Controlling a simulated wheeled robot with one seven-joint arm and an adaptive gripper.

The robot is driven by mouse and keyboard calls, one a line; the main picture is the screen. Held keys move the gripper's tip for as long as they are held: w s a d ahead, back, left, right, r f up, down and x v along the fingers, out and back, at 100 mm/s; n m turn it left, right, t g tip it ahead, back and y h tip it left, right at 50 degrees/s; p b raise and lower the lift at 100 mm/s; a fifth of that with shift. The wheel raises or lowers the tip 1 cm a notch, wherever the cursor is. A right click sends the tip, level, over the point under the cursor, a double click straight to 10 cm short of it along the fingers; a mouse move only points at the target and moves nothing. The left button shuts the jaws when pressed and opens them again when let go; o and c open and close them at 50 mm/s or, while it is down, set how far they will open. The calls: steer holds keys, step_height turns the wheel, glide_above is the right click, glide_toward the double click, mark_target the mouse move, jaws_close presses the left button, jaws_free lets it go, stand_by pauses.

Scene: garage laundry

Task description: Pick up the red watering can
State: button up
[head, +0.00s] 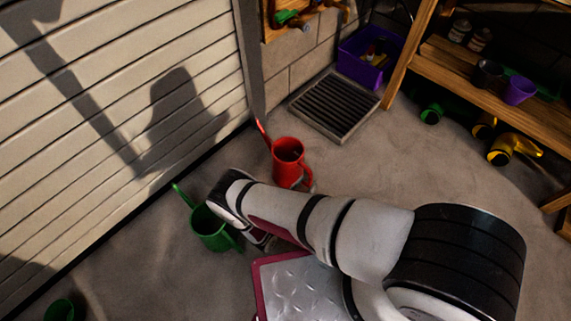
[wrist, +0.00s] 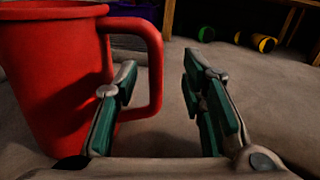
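The red watering can (head: 288,163) stands upright on the concrete floor near the shutter door, its spout toward the upper left and its handle at the right. In the wrist view the red can (wrist: 52,75) is large at the left, and its handle reaches in toward my gripper (wrist: 160,75). My gripper is open, with one green-padded finger on each side of the handle's outer bar as pictured. I cannot tell whether a finger touches the handle. In the head view my arm hides most of the gripper.
A green watering can (head: 210,230) stands just left of my arm, and another green vessel (head: 60,310) is at the lower left. A floor grate (head: 335,105), purple bin (head: 362,62) and wooden shelf (head: 500,95) are behind. A yellow can (head: 508,148) lies near the shelf.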

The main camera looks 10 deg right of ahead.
mark_target(310, 177)
steer(key=shift+x, duration=2.1)
steer(key=shift+w+a+f, duration=0.1)
steer(key=shift+w+f, duration=0.1)
jaws_close()
